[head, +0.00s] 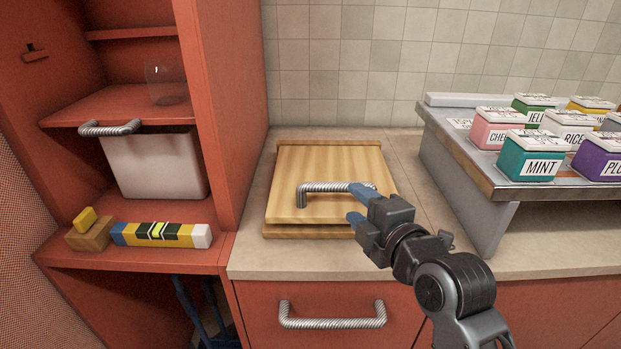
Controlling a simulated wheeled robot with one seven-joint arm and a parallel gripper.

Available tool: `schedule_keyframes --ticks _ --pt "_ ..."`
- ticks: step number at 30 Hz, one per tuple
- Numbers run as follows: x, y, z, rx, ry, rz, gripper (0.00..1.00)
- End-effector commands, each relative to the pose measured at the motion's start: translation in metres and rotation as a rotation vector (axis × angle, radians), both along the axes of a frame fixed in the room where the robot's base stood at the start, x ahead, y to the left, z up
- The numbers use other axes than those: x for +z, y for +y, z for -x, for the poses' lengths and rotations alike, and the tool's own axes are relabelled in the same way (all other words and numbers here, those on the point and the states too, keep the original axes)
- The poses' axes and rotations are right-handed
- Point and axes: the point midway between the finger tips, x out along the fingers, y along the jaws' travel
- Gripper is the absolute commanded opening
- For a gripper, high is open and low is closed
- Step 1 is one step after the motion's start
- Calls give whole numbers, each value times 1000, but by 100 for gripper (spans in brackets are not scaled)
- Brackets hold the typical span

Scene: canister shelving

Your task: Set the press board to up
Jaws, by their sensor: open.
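The press board (330,163) is a pale wooden board on the counter against the tiled wall. It lies over a second wooden board (300,231) and looks tilted or slightly raised at the front; the gap between them is hard to judge. A ribbed metal handle (320,188) runs across its upper face. My gripper (358,204), with blue fingertips, is at the right end of this handle. Its fingers are open, one over the handle's right end and one just below it. The handle's right end is partly hidden, and I cannot tell whether the fingers touch it.
A grey metal rack (471,167) on the right holds several labelled canisters, including a teal MINT one (530,156). A red cabinet (228,107) stands close on the left. A drawer handle (332,316) sticks out below. Bare counter (426,179) lies between board and rack.

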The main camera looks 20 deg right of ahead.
Motion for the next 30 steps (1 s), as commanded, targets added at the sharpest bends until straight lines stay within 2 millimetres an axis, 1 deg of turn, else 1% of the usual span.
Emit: schedule_keyframes --ticks 2,5,12,18,23,30 --pt "4 -1 -5 5 -1 17 48" --pt "3 0 -13 7 0 21 48" --pt "-3 3 -49 6 0 21 48" --pt "-9 5 -72 6 0 20 48" --pt "-11 6 -79 6 -1 19 48" --pt "-11 6 -80 5 -1 18 48"
